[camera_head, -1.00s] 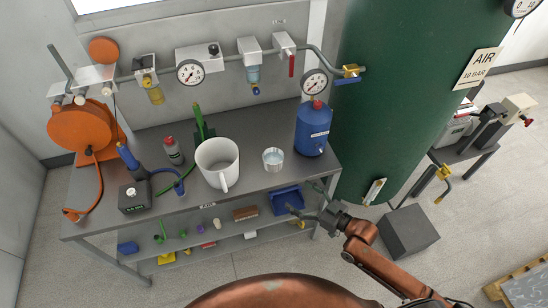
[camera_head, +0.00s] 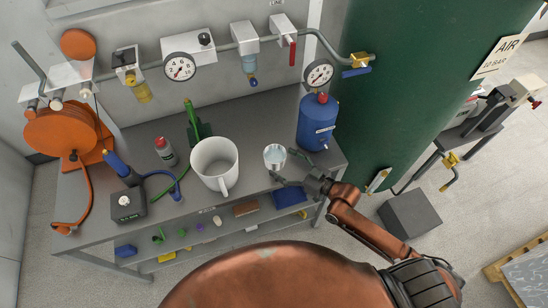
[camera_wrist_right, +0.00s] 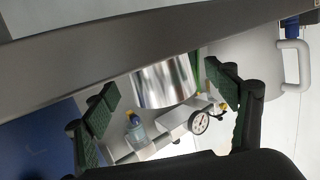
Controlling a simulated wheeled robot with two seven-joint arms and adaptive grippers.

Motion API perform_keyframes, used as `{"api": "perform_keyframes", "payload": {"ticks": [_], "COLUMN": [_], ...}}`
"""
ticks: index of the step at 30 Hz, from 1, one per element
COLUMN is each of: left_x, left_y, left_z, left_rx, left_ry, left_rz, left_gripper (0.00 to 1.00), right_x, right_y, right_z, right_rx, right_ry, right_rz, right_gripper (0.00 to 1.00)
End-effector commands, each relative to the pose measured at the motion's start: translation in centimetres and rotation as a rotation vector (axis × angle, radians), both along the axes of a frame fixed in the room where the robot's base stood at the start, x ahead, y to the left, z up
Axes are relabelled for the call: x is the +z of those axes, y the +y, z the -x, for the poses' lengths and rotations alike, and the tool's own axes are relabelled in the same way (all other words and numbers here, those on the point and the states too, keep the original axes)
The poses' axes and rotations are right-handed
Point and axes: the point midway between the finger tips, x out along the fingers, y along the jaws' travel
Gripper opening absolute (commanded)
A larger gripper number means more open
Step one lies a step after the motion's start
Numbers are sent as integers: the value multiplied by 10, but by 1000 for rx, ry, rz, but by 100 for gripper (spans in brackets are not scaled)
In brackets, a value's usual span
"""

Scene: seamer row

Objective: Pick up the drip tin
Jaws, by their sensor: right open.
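The drip tin (camera_head: 274,157) is a small shiny metal cup standing upright near the front edge of the bench, between the white mug and the blue canister. My right gripper (camera_head: 289,168) is open and empty, close to the tin on its front right side. My left gripper is out of view.
A large white mug (camera_head: 213,160) stands left of the tin and a blue canister (camera_head: 318,122) right of it. The bench edge (camera_wrist_right: 150,38) crosses the wrist view. A lower shelf (camera_head: 200,238) holds small items. A green tank (camera_head: 400,90) stands at the right.

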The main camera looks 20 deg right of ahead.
Motion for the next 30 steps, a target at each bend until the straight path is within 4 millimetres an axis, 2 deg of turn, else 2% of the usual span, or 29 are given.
{"api": "perform_keyframes", "payload": {"ticks": [4,8,13,17,30], "left_x": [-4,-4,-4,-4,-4], "left_y": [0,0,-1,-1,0], "left_z": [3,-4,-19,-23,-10], "left_rx": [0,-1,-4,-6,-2], "left_ry": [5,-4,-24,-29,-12], "left_rz": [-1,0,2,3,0], "left_gripper": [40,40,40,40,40], "right_x": [-8,-10,-11,-11,-10], "right_y": [13,22,25,25,25], "right_z": [-19,-31,-35,-35,-35], "right_rx": [1,2,3,4,4], "right_ry": [0,-1,1,1,0], "right_rz": [-3,-2,1,1,0], "right_gripper": [79,79,79,79,48]}}
